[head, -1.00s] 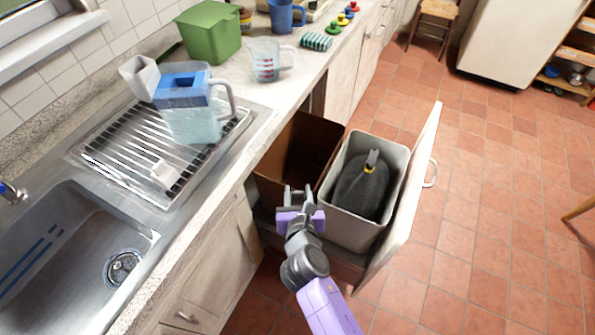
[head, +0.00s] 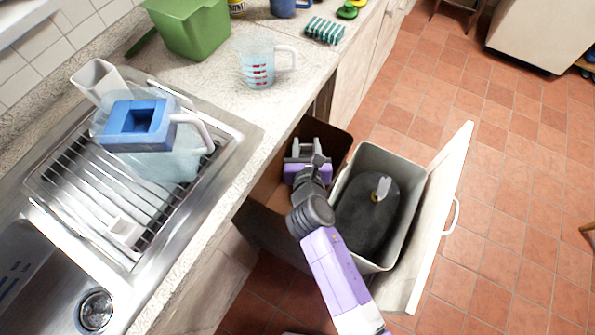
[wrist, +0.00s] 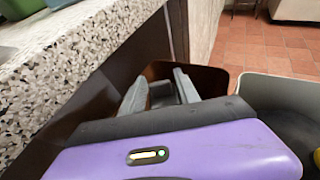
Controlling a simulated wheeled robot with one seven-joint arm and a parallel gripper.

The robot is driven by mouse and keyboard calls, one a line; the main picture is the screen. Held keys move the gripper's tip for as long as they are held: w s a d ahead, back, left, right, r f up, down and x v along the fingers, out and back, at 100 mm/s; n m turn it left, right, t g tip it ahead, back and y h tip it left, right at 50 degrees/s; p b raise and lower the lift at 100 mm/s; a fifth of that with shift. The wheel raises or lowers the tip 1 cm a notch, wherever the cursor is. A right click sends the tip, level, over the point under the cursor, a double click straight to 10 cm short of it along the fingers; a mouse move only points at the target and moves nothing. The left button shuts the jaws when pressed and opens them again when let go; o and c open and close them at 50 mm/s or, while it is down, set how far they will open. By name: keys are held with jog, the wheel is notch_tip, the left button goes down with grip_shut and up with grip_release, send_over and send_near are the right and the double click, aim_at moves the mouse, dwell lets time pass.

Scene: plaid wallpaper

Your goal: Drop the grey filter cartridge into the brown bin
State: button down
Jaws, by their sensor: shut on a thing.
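My gripper (head: 308,152) is over the brown bin (head: 272,192), with its fingers at or inside the bin's opening. It is shut on a small grey thing, which I take to be the grey filter cartridge. The cartridge is mostly hidden between the grey fingers and hard to tell apart from them. In the wrist view my gripper (wrist: 160,92) points into the brown bin (wrist: 212,78). The bin's floor is largely hidden. How far the cartridge is below the rim I cannot tell.
A grey bin (head: 425,190) with a dark bag (head: 365,215) stands right of the brown one, beside the open door (head: 440,215). The counter edge is close on the left. A blue-topped jug (head: 145,150), white piece (head: 122,230) and drying rack (head: 75,185) are by the sink.

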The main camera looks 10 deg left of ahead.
jog(key=shift+w+f, duration=0.2)
jog(key=shift+w, duration=0.2)
notch_tip(320, 180, down, 6)
jog(key=b, duration=0.7)
jog(key=shift+r, duration=0.15)
jog(key=c, duration=0.8)
grip_release()
jog(key=shift+s, duration=0.1)
jog(key=p+v, duration=0.1)
jog(key=v, duration=0.6)
jog(key=shift+s+r, duration=0.2)
jog(key=shift+s, duration=0.15)
